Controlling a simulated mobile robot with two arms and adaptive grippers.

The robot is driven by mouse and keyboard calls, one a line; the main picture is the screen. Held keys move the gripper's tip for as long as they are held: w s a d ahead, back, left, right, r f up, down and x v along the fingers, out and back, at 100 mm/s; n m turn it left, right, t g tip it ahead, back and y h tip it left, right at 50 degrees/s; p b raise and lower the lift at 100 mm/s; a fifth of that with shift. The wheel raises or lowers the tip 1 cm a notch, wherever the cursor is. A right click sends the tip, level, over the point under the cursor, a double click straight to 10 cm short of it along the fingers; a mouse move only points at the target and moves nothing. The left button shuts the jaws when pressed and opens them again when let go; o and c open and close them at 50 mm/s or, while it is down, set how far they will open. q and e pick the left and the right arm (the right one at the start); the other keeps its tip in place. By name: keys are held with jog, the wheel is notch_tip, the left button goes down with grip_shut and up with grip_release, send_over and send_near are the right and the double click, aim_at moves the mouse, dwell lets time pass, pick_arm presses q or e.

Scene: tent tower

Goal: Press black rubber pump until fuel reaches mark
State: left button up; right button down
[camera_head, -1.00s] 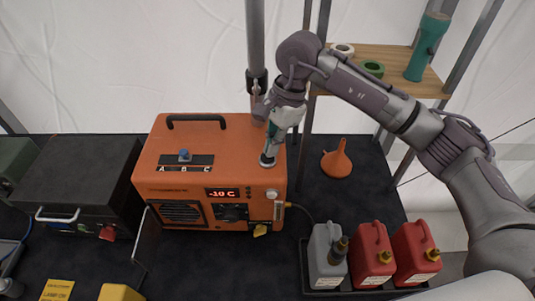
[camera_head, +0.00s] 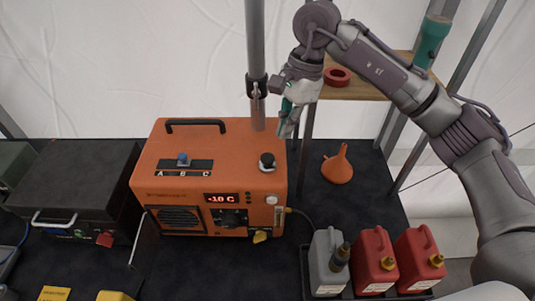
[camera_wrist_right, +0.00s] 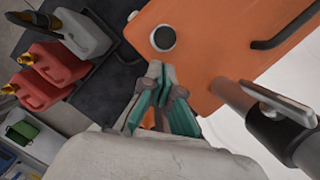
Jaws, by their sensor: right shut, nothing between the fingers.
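The orange heater (camera_head: 165,185) stands on the dark table, with its display lit and reading about -10 C. The black rubber pump (camera_head: 267,161) is a round dark knob in a pale ring on the heater's top, near the right edge. It also shows in the wrist view (camera_wrist_right: 163,38). My right gripper (camera_head: 284,133) is shut and empty, above and behind the pump, apart from it. Its closed fingertips (camera_wrist_right: 155,70) point towards the pump in the wrist view. A narrow upright gauge (camera_head: 278,216) is on the heater's front right; its fuel level is too small to read. My left gripper is out of view.
An upright pole (camera_head: 256,70) stands behind the heater. An orange funnel (camera_head: 338,165) is to its right. A grey can (camera_head: 325,265) and red cans (camera_head: 372,260) stand in a tray in front. A black case (camera_head: 70,185) is at left. A shelf (camera_head: 350,91) is behind.

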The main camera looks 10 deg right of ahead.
jog(key=v, duration=0.2)
jog(key=a+v, duration=0.1)
jog(key=v, duration=0.2)
jog(key=shift+s+r, duration=0.2)
jog(key=shift+r, duration=0.25)
dwell(1.1)
